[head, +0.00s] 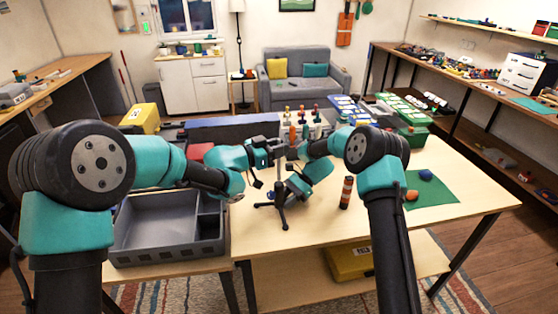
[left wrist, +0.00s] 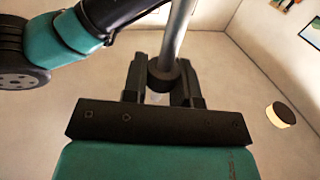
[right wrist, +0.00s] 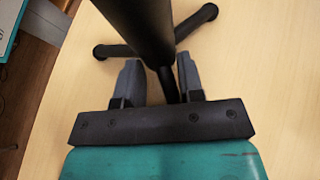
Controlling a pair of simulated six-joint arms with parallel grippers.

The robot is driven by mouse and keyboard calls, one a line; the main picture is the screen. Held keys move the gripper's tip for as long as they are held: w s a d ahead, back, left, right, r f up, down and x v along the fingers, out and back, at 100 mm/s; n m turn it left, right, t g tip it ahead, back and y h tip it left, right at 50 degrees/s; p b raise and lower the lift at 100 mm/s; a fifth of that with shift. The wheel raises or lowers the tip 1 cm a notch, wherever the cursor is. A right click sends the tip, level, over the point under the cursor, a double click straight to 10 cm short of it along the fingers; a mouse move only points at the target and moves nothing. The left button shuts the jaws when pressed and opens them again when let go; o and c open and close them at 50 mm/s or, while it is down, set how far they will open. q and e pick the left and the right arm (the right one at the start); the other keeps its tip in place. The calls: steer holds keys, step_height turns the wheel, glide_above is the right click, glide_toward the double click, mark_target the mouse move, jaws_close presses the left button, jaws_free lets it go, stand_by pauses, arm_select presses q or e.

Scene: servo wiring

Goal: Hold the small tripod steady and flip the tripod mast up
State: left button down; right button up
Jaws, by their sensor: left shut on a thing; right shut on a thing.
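The small black tripod (head: 281,208) stands on the table with its legs spread. Its mast (left wrist: 178,30), a grey pole with a black collar, rises upward between the fingers of my left gripper (head: 277,151). That gripper is shut on the mast near the collar. My right gripper (head: 285,188) is lower, shut on the tripod just above its legs. In the right wrist view, its fingers (right wrist: 158,80) sit on both sides of the black tripod column (right wrist: 137,22), and two legs show behind. In the head view the arms partly hide the upper tripod.
A grey tray (head: 150,235) is on the left. A striped cylinder (head: 346,192) stands to the right of the tripod. A green mat (head: 432,190) with small lumps lies further right. Bottles (head: 300,120) and boxes stand behind. The front table area is clear.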

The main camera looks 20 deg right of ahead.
arm_select(q)
steer(key=shift+r, duration=0.3)
arm_select(e)
steer(key=shift+f, duration=0.15)
arm_select(q)
steer(key=c, duration=1.3)
jaws_free()
steer(key=o, duration=0.4)
steer(key=shift+f, duration=0.1)
steer(key=shift+a, duration=0.1)
steer(key=a, duration=0.4)
steer(key=s+a, duration=0.1)
steer(key=a, duration=0.2)
steer(key=s+a, duration=0.1)
steer(key=a, duration=0.3)
steer(key=shift+s+a, duration=0.15)
steer(key=shift+a, duration=0.15)
arm_select(e)
steer(key=o, duration=0.8)
